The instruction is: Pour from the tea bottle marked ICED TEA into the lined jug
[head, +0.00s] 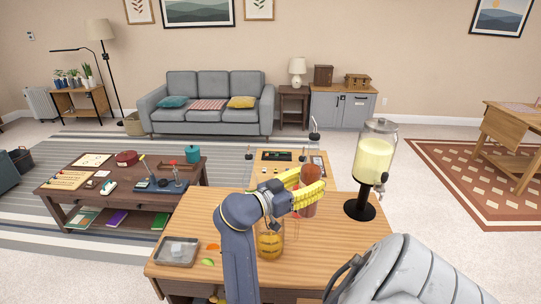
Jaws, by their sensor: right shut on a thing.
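A reddish-brown bottle (311,178), which I take for the tea bottle, is held above the wooden table. No ICED TEA marking can be read on it. My right gripper (308,193) has yellow fingers shut around the bottle and covers part of it. A clear jug with amber colour in its lower part (269,244) stands on the table, below and left of the bottle. My arm and gripper hide part of the jug, and its lines are too small to make out clearly. I cannot tell whether anything flows from the bottle. My left gripper is not in view.
A drink dispenser (375,158) with pale yellow liquid stands on a black base at the table's back right. A metal tray (161,262) with ice lies front left, beside a green slice (207,262) and an orange piece (212,247). The table's left back (205,212) is clear.

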